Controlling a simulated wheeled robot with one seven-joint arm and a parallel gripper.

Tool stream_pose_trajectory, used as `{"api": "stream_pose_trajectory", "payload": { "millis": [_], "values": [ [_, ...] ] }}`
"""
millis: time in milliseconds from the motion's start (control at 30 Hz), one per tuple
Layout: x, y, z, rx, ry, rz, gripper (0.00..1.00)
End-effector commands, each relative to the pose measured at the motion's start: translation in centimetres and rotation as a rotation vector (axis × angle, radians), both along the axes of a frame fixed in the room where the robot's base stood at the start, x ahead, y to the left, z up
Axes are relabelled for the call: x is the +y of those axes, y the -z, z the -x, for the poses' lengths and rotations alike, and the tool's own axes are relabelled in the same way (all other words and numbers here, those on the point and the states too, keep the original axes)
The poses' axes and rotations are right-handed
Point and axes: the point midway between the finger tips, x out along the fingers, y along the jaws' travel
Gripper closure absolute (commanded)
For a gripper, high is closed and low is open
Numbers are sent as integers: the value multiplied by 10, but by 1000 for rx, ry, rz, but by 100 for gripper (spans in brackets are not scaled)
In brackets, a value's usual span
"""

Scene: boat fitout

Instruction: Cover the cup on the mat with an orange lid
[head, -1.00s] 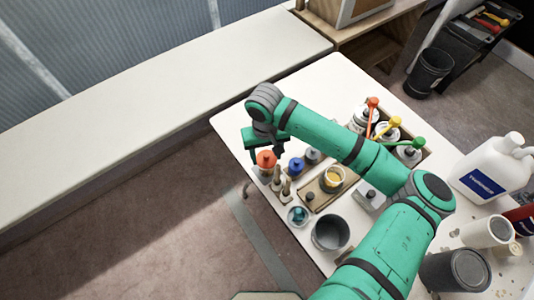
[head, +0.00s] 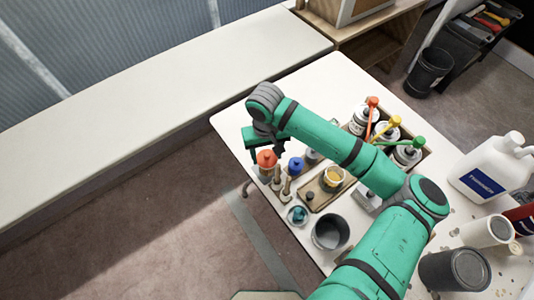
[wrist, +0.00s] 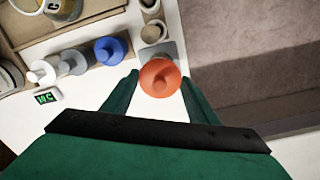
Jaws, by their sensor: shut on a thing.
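The orange lid (head: 266,159) has a round knob and is at the far-left end of the row of lids. My gripper (wrist: 160,80) is shut on it, one finger on each side; in the wrist view the orange lid (wrist: 160,75) sits between the fingertips. I cannot tell whether it is clear of its grey stand. The cup (wrist: 66,8) is cut off at the wrist view's top edge.
A blue lid (head: 296,165) stands close beside the orange one, with a grey lid partly behind my arm. Bottles with coloured spouts (head: 388,132) are behind.

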Motion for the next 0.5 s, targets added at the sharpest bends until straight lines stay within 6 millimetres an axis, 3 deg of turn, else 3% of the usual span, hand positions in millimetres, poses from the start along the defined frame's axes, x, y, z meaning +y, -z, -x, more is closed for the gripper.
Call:
{"api": "stream_pose_trajectory", "payload": {
  "millis": [500],
  "values": [
    [0, 4, 1, 1, 1, -2, 68]
  ]
}}
